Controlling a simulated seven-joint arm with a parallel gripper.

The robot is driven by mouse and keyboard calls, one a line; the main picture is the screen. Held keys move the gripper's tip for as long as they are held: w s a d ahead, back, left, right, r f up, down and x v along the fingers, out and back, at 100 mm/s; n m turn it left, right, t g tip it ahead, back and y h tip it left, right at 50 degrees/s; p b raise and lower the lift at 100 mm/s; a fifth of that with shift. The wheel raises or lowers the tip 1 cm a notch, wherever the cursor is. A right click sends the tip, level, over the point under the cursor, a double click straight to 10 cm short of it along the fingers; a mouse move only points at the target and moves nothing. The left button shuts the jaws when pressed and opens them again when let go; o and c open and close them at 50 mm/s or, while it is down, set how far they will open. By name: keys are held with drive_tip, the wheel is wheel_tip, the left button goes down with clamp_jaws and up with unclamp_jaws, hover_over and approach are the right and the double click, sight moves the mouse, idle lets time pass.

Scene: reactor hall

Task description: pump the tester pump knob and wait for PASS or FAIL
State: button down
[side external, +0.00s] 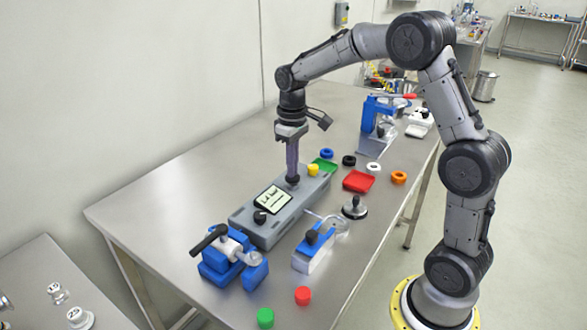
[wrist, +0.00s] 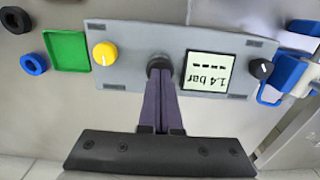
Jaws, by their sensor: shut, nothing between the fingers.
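The grey tester box (side external: 290,213) lies on the metal table; its panel (wrist: 130,35) also shows in the wrist view. Its screen (wrist: 209,72) appears upside down there and reads 1.4 bar with a row of dashes; neither PASS nor FAIL is visible. The black pump knob (wrist: 158,62) sits between the screen and a yellow knob (wrist: 104,53). My gripper (side external: 292,178) points down, its fingers shut together with nothing between them. The fingertips (wrist: 161,76) are at the pump knob and partly cover it; whether they touch it I cannot tell.
A small black knob (wrist: 260,69) is at the box's other end. A blue clamp (side external: 222,262), a blue-and-white fixture (side external: 314,249) and a black-knobbed disc (side external: 354,208) stand close by. Green (wrist: 67,51) and red (side external: 358,181) trays and coloured rings lie beyond. The table's left part is clear.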

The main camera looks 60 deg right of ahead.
drive_tip(key=shift+r, duration=2.15)
drive_tip(key=shift+r, duration=2.5)
